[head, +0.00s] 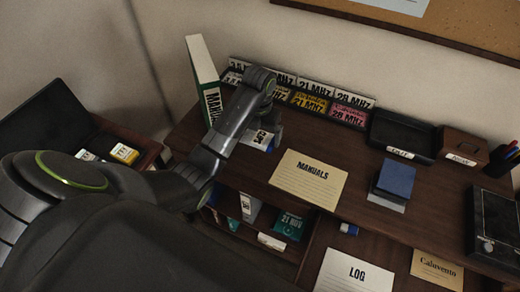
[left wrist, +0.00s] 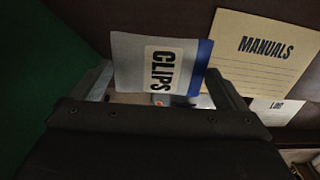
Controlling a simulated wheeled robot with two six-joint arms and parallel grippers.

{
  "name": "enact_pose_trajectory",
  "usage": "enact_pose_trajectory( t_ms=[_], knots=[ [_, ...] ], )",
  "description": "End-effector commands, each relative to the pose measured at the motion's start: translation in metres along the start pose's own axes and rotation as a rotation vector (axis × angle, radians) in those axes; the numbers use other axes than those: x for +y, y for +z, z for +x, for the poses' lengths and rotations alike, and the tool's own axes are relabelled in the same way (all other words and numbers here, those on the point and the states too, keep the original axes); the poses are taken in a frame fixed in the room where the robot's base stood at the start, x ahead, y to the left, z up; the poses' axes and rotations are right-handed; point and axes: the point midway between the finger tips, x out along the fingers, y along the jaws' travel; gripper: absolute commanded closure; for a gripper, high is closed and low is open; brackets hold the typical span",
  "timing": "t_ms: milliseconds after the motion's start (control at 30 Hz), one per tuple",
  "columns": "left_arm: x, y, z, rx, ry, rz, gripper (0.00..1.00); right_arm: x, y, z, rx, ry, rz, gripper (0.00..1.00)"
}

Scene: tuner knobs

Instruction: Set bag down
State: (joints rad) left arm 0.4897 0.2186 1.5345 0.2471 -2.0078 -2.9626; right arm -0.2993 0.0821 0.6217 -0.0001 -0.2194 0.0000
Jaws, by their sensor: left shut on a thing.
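A small white and blue bag labelled CLIPS (head: 257,140) is held in my left gripper (head: 262,130), over or on the dark wooden desk top (head: 330,150) near its left end. In the left wrist view the bag (left wrist: 180,65) is upright between the two fingers of my left gripper (left wrist: 165,85), its label turned sideways. I cannot tell whether the bag's underside touches the desk. My left forearm and gripper hide part of the bag in the head view. My right gripper is not in view.
A MANUALS sheet (head: 309,180) lies just right of the bag. A white and green binder (head: 204,80) stands behind left, beside a row of labelled cards (head: 312,88). A blue block (head: 396,178) and black tray (head: 402,136) are farther right. A LOG sheet (head: 354,272) lies lower in front.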

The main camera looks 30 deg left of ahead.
Motion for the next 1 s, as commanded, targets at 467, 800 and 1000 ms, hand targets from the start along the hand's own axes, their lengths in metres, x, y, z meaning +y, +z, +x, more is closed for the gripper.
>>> enact_pose_trajectory(
  t_ms=[467,800,1000],
  knots=[
    [0.0,-0.001,0.071,0.002,0.0,-0.001,0.28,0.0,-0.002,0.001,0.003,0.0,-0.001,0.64],
    [0.0,0.0,0.075,0.001,0.0,0.0,0.28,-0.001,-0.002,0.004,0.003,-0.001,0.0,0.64],
    [0.0,0.0,0.075,0.001,0.0,0.0,0.0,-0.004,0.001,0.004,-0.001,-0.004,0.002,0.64]
  ],
)
